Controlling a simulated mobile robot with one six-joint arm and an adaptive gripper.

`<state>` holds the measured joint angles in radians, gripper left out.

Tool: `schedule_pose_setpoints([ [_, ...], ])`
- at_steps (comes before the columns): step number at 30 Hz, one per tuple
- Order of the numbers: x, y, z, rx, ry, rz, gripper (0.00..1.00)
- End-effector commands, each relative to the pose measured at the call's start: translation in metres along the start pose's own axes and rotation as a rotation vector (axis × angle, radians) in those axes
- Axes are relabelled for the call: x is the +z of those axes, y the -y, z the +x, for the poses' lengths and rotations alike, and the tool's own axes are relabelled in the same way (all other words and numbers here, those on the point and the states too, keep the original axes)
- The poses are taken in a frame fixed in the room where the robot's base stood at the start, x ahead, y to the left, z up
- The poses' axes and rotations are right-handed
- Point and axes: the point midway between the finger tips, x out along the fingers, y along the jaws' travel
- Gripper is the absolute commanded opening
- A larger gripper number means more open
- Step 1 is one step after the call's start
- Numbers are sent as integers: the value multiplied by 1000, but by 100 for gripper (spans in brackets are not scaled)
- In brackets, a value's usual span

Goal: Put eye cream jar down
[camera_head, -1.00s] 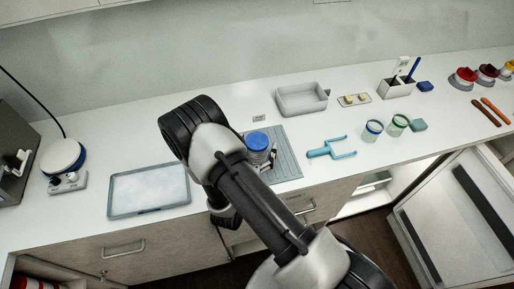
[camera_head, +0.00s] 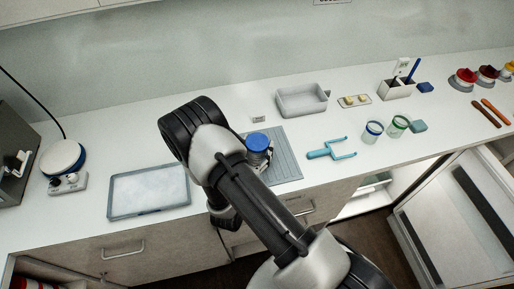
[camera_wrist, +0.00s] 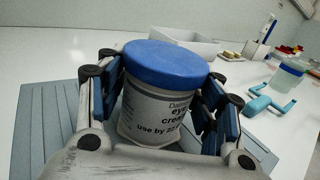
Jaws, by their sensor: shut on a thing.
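The eye cream jar (camera_wrist: 155,105) has a blue lid and a pale label reading "eye cream" and "use by". My gripper (camera_wrist: 160,110) is shut on it, with fingers on both sides of the jar in the wrist view. The jar is upright to slightly tilted there. In the head view the jar's blue lid (camera_head: 258,142) shows over the grey ribbed mat (camera_head: 287,163), beside my arm. The mat also shows in the wrist view (camera_wrist: 45,115). The jar's base is hidden, so I cannot tell whether it touches the mat.
A tray (camera_head: 148,193) lies left of the mat. A turquoise fork-shaped tool (camera_head: 330,150) and two small jars (camera_head: 373,131) are to the right. A grey bin (camera_head: 302,99) stands behind. A round scale-like device (camera_head: 64,158) is far left. Counter between mat and tool is clear.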

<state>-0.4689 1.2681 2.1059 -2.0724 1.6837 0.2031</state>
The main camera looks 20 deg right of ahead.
Motion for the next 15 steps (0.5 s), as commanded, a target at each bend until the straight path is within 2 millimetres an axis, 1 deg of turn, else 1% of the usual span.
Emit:
schedule_pose_setpoints([
  [5, 13, 0, 0, 0, 2, 2, 28],
  [8, 28, 0, 0, 0, 3, 3, 28],
  [11, 51, -1, 0, 0, 4, 4, 28],
  [14, 80, -1, 0, 0, 4, 6, 28],
  [15, 93, -1, 0, 0, 4, 6, 28],
])
